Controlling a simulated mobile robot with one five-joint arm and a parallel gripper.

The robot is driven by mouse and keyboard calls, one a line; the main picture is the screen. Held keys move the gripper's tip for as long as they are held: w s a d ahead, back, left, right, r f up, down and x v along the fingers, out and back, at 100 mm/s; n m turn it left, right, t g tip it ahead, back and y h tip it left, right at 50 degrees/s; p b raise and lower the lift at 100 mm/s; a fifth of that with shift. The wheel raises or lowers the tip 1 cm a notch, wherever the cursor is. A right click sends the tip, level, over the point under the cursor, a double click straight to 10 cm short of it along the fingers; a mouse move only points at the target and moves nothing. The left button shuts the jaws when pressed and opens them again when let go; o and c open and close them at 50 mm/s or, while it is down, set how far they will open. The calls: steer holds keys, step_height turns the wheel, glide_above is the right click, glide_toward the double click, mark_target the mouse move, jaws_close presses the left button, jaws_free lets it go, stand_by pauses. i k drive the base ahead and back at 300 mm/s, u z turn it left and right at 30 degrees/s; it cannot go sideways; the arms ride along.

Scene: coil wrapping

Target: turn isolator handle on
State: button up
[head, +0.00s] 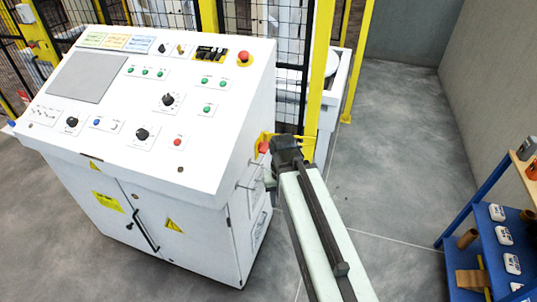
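The isolator handle (263,147) is a small red part with yellow around it, on the right side wall of the white control cabinet (225,190). My arm reaches up from the bottom, and my gripper (272,158) is at its dark end, right beside the handle. The dark wrist covers part of the handle and its yellow surround. I cannot tell whether the fingers touch the handle, or whether they are open or shut. The handle's angle is too small and too covered to read.
Metal door handles (248,186) stick out of the cabinet's side below the isolator. A yellow post (318,75) and black mesh fence stand close behind. A blue shelf (480,245) with small boxes stands at the lower right. The grey floor (400,150) between is clear.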

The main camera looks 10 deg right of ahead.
mark_target(263, 148)
steer(key=u, duration=0.05)
steer(key=k, duration=0.35)
steer(key=u, duration=2.5)
steer(key=k, duration=1.4)
steer(key=z, duration=1.05)
steer(key=i, duration=1.5)
steer(key=u, duration=0.05)
